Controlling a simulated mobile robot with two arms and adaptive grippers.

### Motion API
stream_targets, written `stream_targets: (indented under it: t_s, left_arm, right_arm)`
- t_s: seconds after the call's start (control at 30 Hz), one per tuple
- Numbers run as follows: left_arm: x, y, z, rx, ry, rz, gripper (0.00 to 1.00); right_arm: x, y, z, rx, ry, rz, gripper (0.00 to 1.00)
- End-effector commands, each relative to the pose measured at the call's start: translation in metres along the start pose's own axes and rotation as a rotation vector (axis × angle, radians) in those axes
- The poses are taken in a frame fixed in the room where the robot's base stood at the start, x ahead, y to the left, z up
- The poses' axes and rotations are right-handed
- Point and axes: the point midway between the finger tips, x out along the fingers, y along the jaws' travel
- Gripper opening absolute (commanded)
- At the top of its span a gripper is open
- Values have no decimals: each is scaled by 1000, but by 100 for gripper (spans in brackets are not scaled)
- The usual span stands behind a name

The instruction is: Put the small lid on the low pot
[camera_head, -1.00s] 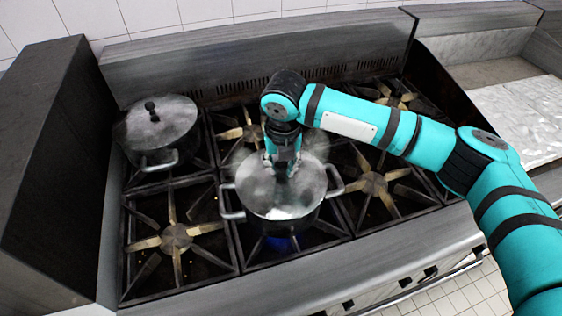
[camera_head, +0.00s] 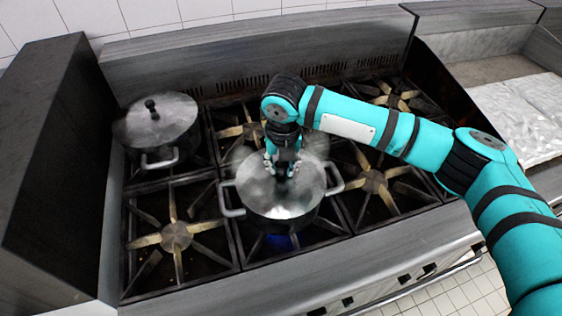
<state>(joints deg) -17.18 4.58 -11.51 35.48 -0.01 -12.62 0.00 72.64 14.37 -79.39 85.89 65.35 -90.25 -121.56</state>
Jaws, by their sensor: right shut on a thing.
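The low pot (camera_head: 273,228) stands on the front middle burner, with a loop handle on each side. My right gripper (camera_head: 283,172) points down over the middle of this pot. It is shut on the small lid (camera_head: 255,188), a grey metal disc at the pot's mouth; the fingers hide its knob. Steam blurs the lid's far edge. I cannot tell whether the lid rests fully on the rim or sits slightly above it. My left gripper is not in view.
A lidded pot (camera_head: 160,130) with a black knob stands on the back left burner. The front left burner (camera_head: 175,236) and front right burner (camera_head: 373,182) are empty. A dark side wall (camera_head: 50,150) rises at left. A pale counter (camera_head: 525,115) lies at right.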

Motion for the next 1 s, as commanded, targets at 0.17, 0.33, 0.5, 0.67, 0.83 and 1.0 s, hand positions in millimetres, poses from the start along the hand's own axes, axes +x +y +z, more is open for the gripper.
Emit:
stream_targets:
  t_s: [0.17,0.33,0.5,0.67,0.83,1.0]
  left_arm:
    - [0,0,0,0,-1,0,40]
    - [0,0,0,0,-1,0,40]
    - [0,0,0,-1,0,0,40]
    - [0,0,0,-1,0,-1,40]
    - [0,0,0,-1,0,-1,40]
    - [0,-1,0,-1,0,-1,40]
  right_arm:
    - [0,0,0,0,-1,1,0]
    - [0,0,0,0,-1,1,35]
    - [0,0,0,0,-1,1,51]
    - [0,0,0,0,1,0,53]
    - [0,0,0,0,1,0,74]
    - [0,0,0,0,0,0,74]
